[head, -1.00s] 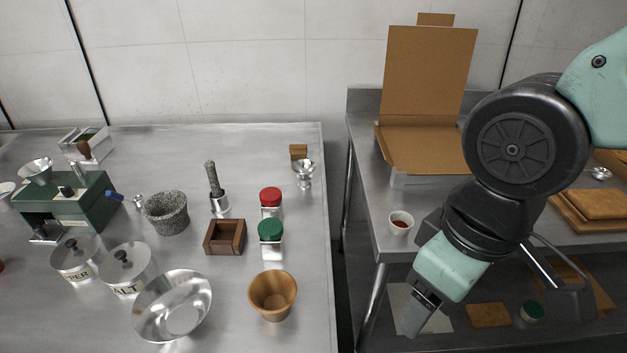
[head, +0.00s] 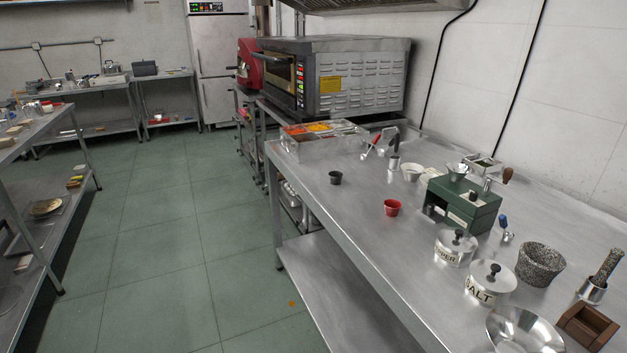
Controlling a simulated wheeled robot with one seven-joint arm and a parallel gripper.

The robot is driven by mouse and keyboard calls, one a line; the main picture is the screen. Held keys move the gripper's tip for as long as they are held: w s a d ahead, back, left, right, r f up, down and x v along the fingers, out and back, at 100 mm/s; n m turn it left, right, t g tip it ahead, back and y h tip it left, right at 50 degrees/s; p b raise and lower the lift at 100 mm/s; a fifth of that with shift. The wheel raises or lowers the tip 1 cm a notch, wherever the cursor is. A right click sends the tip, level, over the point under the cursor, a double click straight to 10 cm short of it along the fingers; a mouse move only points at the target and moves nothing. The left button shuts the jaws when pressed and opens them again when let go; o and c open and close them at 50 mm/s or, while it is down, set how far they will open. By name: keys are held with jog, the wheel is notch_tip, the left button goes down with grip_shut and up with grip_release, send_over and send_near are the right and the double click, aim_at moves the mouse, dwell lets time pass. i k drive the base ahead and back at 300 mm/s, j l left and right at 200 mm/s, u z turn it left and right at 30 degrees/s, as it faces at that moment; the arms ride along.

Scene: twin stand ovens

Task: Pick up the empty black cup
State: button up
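A small black cup (head: 335,178) stands upright on the steel table (head: 330,205), near its left edge. It looks empty, though its inside is small and dark at this distance. A red cup (head: 392,208) stands to its right and nearer to me. My gripper and arm are outside the present head view.
A green grinder (head: 468,205), lidded tins (head: 455,247), a metal bowl (head: 522,332) and a stone mortar (head: 540,264) crowd the table's right part. A topping tray (head: 318,150) and an oven (head: 350,75) are behind the cup. Open green floor (head: 190,240) lies left.

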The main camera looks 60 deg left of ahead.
aim_at(335, 178)
jog(key=u, duration=1.9)
jog(key=i+j+z, duration=0.15)
jog(key=i+j, duration=0.25)
jog(key=i+j+z, duration=0.15)
jog(key=i+j, duration=0.2)
jog(key=i+j+z, duration=0.15)
jog(key=i+j, duration=0.15)
jog(key=j, duration=0.3)
jog(key=i+j+z, duration=0.15)
jog(key=i+j, duration=0.3)
jog(key=i+j+z, duration=0.15)
jog(key=i+j, duration=0.25)
jog(key=i+j+z, duration=0.1)
jog(key=i+j, duration=0.3)
jog(key=j, duration=0.25)
